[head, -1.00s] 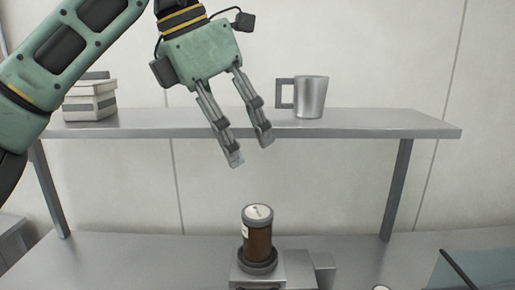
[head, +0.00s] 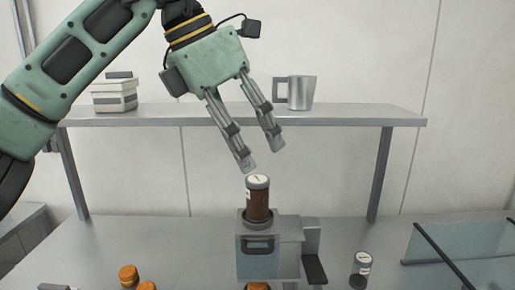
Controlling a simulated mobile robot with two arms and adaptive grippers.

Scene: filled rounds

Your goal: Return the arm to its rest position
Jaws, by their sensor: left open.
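My left gripper (head: 263,158) is open and empty. It points down, its fingertips a little above a brown jar (head: 258,200) with a white-topped cap. The jar stands upright in the round collar on top of a grey metal machine (head: 285,233) on the counter. The gripper and jar do not touch. My left arm comes in from the upper left, in front of the shelf. My right gripper is not in view.
A metal shelf (head: 350,117) spans the back, with a metal mug (head: 301,93) and stacked boxes (head: 113,97) on it. Orange-brown round items (head: 128,275) lie front left. A dark jar (head: 361,268) stands right, near a glass panel (head: 465,250). The counter left of the machine is mostly clear.

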